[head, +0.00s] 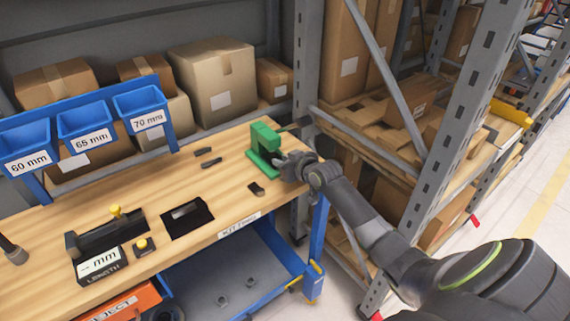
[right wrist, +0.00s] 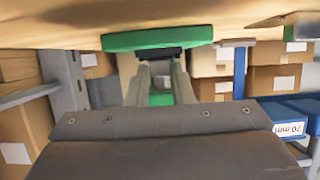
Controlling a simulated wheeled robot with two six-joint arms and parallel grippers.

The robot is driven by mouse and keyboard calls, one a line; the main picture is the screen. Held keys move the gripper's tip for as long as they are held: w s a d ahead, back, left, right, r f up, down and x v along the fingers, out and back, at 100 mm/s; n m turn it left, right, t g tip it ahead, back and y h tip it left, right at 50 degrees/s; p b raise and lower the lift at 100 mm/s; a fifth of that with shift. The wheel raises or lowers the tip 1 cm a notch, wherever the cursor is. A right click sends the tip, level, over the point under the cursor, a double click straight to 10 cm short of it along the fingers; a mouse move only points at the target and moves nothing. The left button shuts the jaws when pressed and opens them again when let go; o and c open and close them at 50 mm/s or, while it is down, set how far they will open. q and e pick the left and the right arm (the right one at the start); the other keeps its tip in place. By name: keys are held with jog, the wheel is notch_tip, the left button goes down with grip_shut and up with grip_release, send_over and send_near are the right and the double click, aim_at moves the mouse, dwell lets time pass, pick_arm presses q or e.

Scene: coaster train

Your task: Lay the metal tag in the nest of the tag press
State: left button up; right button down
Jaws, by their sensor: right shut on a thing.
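The green tag press (head: 263,146) stands near the right end of the wooden workbench. It also shows in the right wrist view (right wrist: 157,41), where the picture is upside down and the bench is at the top. My right gripper (head: 282,164) is at the press's right front side, level with its lower part. In the right wrist view its fingers (right wrist: 160,66) reach towards a dark part at the press's base. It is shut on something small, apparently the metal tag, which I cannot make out. The nest is not clearly visible.
A length gauge (head: 100,262) and a black tray (head: 187,217) lie at the bench's front left. Blue bins (head: 84,121) line the back. A shelf post (head: 307,80) rises close beyond the press.

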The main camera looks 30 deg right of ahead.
jog(key=c, duration=1.2)
grip_release()
jog(key=v, duration=1.7)
jog(key=shift+s, duration=0.25)
